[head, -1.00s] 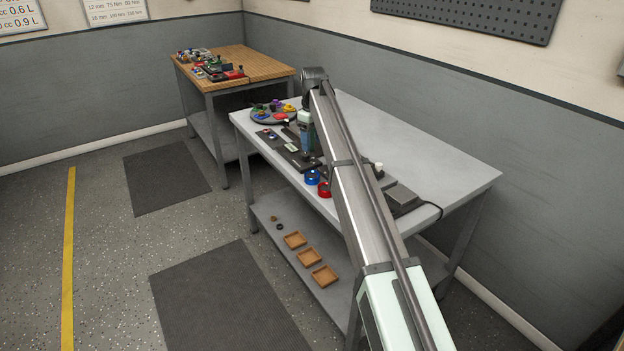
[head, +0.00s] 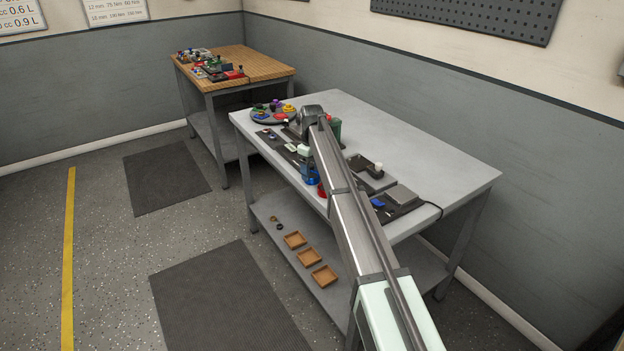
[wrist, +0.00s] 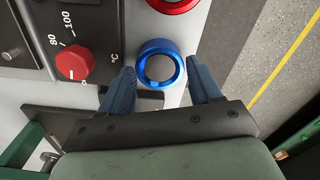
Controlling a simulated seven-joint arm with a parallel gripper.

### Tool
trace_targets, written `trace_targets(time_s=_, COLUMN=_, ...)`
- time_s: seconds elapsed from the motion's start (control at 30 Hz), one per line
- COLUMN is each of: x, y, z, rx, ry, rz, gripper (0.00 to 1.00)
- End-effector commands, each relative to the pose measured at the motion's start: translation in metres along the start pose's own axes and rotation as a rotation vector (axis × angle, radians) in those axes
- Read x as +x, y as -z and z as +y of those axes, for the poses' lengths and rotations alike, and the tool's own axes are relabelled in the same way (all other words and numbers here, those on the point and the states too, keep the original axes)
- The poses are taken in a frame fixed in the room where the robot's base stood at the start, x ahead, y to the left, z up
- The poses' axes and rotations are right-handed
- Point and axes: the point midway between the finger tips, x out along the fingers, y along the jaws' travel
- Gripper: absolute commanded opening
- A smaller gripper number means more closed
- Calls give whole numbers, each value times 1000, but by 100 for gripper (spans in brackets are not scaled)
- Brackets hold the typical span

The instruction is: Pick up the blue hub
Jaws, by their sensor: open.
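The fingertips reach level with the hub's sides, and a gap shows on the right. I cannot tell the exact height of the fingers.
A red ring (wrist: 172,3) lies close beyond the hub. A dark panel with a red knob (wrist: 75,62) is to the left. The table edge and floor are to the right. In the head view, wooden trays (head: 309,257) sit on the lower shelf.

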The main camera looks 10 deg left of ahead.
Motion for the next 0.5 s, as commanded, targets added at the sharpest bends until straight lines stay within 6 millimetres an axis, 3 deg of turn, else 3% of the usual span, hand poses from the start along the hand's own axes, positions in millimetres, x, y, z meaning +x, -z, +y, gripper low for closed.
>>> trace_targets(time_s=0.1, x=10, y=0, z=0, rx=0, ry=0, rz=0, gripper=63)
trace_targets(time_s=0.33, x=11, y=0, z=0, rx=0, ry=0, rz=1, gripper=62)
trace_targets(time_s=0.5, x=11, y=0, z=0, rx=0, ry=0, rz=0, gripper=46)
